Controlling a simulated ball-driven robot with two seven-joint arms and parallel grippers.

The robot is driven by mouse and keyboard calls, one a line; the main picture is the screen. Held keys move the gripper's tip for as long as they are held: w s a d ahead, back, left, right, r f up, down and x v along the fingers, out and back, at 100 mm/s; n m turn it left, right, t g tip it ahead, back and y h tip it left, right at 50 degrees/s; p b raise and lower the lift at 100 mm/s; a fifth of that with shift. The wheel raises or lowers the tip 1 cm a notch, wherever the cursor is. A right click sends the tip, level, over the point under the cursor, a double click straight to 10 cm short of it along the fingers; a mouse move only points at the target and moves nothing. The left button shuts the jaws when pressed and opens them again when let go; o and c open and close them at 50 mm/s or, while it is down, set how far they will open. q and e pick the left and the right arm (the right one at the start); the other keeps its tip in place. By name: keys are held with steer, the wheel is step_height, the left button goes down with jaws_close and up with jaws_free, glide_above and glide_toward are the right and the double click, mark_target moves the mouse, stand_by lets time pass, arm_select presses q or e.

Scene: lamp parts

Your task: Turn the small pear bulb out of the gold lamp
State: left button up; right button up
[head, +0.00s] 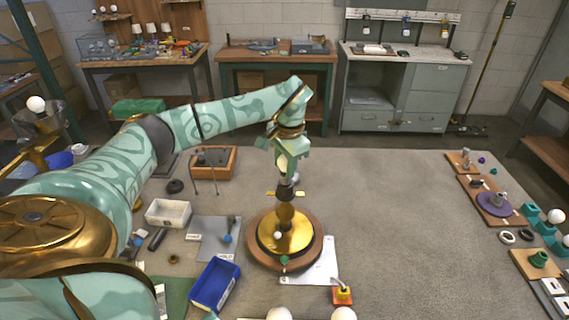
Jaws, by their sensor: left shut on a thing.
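The gold lamp (285,236) stands upright on a round brown wooden disc (257,257) in the middle of the table. Its stem rises to a dark socket at the top. My left gripper (289,180) points down from above, right over the socket. It is shut at the lamp's top, where the small pear bulb sits. The fingers hide most of the bulb, so its shape and how deep it sits in the socket cannot be told. My right gripper is not in view.
A white sheet (322,265) lies beside the disc, with an orange block (342,295) at its edge. A blue bin (214,284) and a white bin (168,214) stand to the left. Boards with parts line the right edge. The table right of the lamp is clear.

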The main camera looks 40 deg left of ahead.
arm_select(q)
steer(key=shift+r+p, duration=0.7)
steer(key=shift+r, duration=0.35)
step_height(320, 180, up, 4)
steer(key=p, duration=0.3)
steer(key=shift+p, duration=0.4)
